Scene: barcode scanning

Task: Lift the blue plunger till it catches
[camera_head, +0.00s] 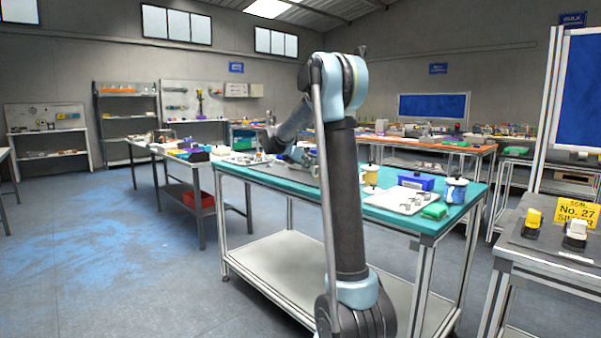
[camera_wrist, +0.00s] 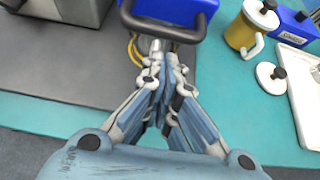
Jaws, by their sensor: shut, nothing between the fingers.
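A blue part with a dark bar-like handle (camera_wrist: 165,32) is at the top middle of the wrist view, cut off by the edge. It looks like the blue plunger, but its lower end and mount are hidden. My gripper (camera_wrist: 158,50) is shut and empty, its fingertips close to the handle's front bar. I cannot tell whether they touch it. In the head view my arm hides much of the work spot, and I cannot make out the plunger or the fingertips there.
A yellow pot with a white lid (camera_wrist: 240,32), a loose white lid (camera_wrist: 271,77), a blue bin (camera_wrist: 290,20) and a white tray (camera_wrist: 305,100) stand right. A grey box (camera_wrist: 82,10) is at upper left. The dark mat's left part (camera_wrist: 50,75) is clear.

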